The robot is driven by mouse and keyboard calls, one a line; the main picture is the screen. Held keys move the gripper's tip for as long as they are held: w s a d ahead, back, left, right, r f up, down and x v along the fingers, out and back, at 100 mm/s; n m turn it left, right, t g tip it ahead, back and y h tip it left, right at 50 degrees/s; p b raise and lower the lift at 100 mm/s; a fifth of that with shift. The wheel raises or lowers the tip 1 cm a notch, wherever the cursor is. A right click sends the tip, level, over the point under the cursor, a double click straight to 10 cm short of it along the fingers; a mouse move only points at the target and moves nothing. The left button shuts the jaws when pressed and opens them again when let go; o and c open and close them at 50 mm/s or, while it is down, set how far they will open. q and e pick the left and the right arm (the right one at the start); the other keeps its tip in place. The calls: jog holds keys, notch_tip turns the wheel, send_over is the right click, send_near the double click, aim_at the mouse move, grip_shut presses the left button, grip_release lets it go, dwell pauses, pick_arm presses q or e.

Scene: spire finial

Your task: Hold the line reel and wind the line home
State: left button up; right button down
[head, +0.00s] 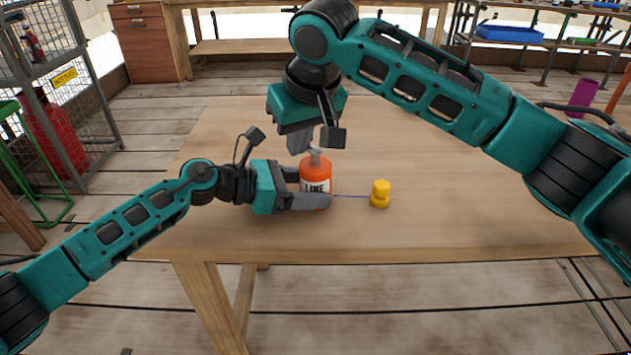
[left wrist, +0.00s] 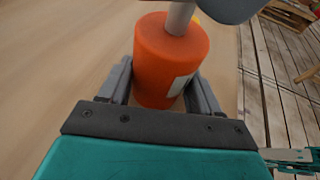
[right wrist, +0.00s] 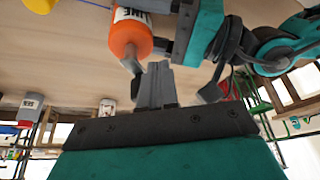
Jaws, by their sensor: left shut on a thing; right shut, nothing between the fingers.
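The orange line reel (head: 316,172) with a white label stands upright on the wooden table (head: 430,160). My left gripper (head: 310,198) is shut around its body from the left; its fingers flank the reel (left wrist: 165,60) in the left wrist view. A grey crank (head: 315,154) sticks up from the reel's top; it also shows in the right wrist view (right wrist: 131,63). My right gripper (head: 298,145) is shut and empty, pointing down beside the crank; I cannot tell whether they touch. A thin blue line (head: 352,197) runs from the reel to a yellow spool-shaped piece (head: 380,194) on the table.
The table is otherwise clear, with free room behind and right of the yellow piece. Its front edge lies close in front of the reel. A wire cage (head: 58,85) stands at the left, and a bench with a blue bin (head: 510,33) stands at the back right.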

jog(key=shift+w, duration=0.2)
dwell(0.3)
jog(key=shift+w+d, duration=0.15)
jog(key=shift+w, duration=0.45)
jog(key=shift+w+f, duration=0.15)
jog(key=shift+w, duration=0.15)
dwell(0.4)
jog(key=shift+a, duration=0.2)
jog(key=shift+r, duration=0.2)
notch_tip(320, 180, up, 7)
dwell(0.6)
jog(key=shift+f, duration=0.1)
dwell(0.4)
